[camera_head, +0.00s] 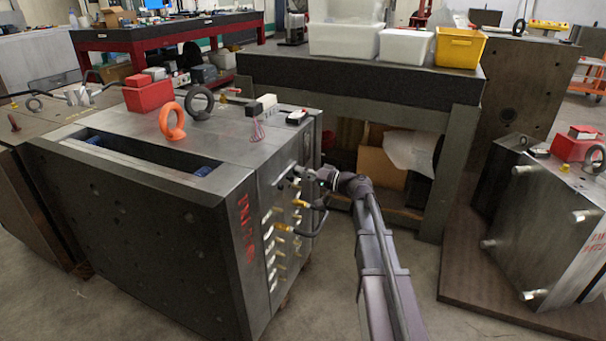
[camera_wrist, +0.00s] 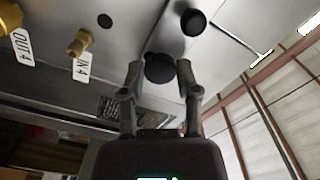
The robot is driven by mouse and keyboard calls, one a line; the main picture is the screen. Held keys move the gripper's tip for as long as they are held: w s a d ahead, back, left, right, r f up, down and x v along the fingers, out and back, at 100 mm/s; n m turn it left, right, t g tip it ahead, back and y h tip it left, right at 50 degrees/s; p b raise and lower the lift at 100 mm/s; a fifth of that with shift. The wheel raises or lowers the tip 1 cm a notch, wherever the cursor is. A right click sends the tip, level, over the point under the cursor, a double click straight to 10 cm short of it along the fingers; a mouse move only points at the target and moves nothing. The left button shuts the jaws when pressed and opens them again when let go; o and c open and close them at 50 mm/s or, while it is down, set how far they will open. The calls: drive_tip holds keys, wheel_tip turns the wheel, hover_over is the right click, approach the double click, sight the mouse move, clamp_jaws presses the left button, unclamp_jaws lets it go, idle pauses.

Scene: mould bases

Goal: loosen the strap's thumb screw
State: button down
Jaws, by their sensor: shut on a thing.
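The thumb screw (camera_wrist: 159,68) is a black knurled knob on the mould's grey metal face in the wrist view. My gripper (camera_wrist: 158,74) has one finger on each side of it and is shut on it. In the head view my gripper (camera_head: 301,172) reaches the right-hand face of the large mould base (camera_head: 140,220), near its upper edge. The knob cannot be made out there. I cannot clearly tell the strap's outline from the grey metal around the knob.
Another black round part (camera_wrist: 193,22) sits just beyond the knob. A brass fitting (camera_wrist: 79,43) stands beside an "IN 4" label. Several brass fittings line the face below my gripper. A dark table (camera_head: 360,78) stands behind; another mould (camera_head: 550,220) stands at right.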

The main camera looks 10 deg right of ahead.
drive_tip(key=shift+s+a, duration=0.1)
drive_tip(key=shift+a, duration=0.1)
drive_tip(key=c, duration=0.6)
unclamp_jaws()
drive_tip(key=shift+d, duration=0.1)
drive_tip(key=shift+d, duration=0.15)
drive_tip(key=v, duration=1.1)
drive_tip(key=shift+s+d, duration=0.25)
